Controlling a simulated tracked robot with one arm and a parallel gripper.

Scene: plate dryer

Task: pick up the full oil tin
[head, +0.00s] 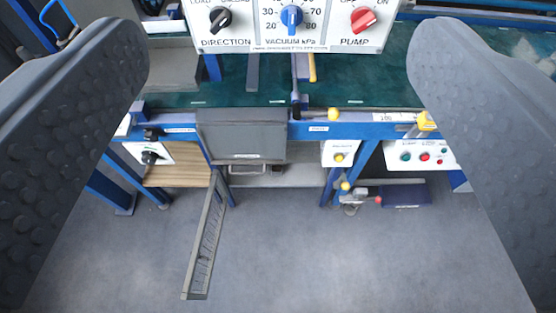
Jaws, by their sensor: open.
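My gripper (279,55) is open, with its two dark grey studded fingers wide apart at the left and right of the head view. Nothing is between the fingertips at close range. I cannot make out an oil tin in this view. Some small objects (248,169) sit low under the bench behind a grey box, too small to name. The fingers hide parts of both sides of the machine.
A white control panel (291,46) with black, blue and red knobs is at the top. Below it runs a blue-framed bench with a dark green top (390,90). A grey box (243,136) and slotted bar (205,245) jut out front. Grey floor (330,260) is clear.

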